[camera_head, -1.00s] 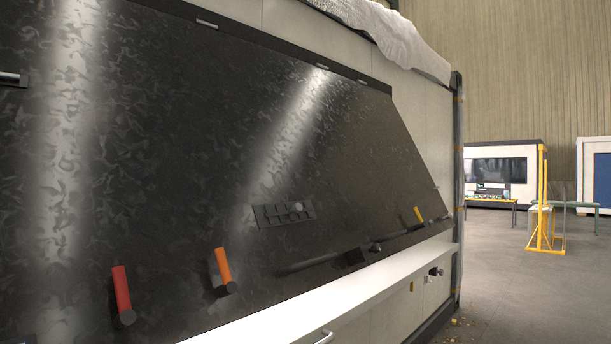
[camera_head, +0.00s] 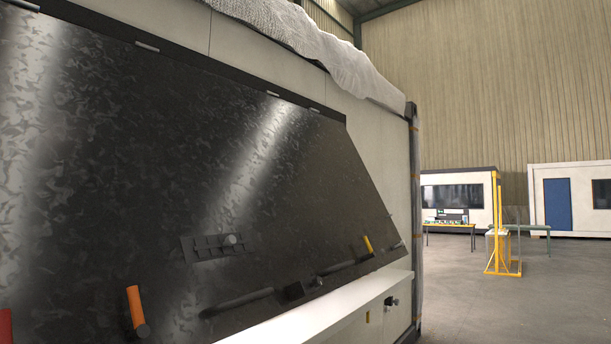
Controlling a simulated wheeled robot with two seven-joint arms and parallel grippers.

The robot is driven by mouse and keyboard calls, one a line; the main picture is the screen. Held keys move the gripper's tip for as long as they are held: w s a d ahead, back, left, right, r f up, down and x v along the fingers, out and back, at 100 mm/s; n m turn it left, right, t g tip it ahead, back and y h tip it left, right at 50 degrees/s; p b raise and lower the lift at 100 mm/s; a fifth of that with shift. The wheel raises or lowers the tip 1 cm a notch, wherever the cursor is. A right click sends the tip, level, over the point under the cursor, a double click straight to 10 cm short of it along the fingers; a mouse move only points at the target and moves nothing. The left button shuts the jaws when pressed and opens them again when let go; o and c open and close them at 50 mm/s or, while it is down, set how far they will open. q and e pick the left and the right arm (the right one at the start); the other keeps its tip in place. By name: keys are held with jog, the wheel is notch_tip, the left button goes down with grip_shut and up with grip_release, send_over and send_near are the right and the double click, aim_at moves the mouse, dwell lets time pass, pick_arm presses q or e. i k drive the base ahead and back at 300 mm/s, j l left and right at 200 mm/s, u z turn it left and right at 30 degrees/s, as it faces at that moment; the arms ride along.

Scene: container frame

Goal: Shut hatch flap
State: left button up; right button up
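The hatch flap (camera_head: 150,140) is a large dark mottled metal panel filling the left of the head view. It hangs from hinges along its top edge on the container wall (camera_head: 265,55) and slopes down over a white ledge (camera_head: 335,308). An orange handle (camera_head: 135,306) and a yellow handle (camera_head: 368,244) show near its lower part, with a red handle (camera_head: 5,326) cut off at the left edge. A dark bar (camera_head: 240,302) and a small slotted plate (camera_head: 212,246) are also on it. Neither of my grippers is in view.
The container's dark corner post (camera_head: 413,210) stands right of the flap. The floor (camera_head: 480,300) to the right is open. A yellow frame (camera_head: 497,235), tables (camera_head: 450,227) and white cabins (camera_head: 570,205) stand farther back.

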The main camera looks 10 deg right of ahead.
aim_at(116, 155)
jog(key=u, duration=0.2)
jog(key=i+l+u, duration=0.1)
jog(key=l+u, duration=1)
jog(key=l, duration=0.15)
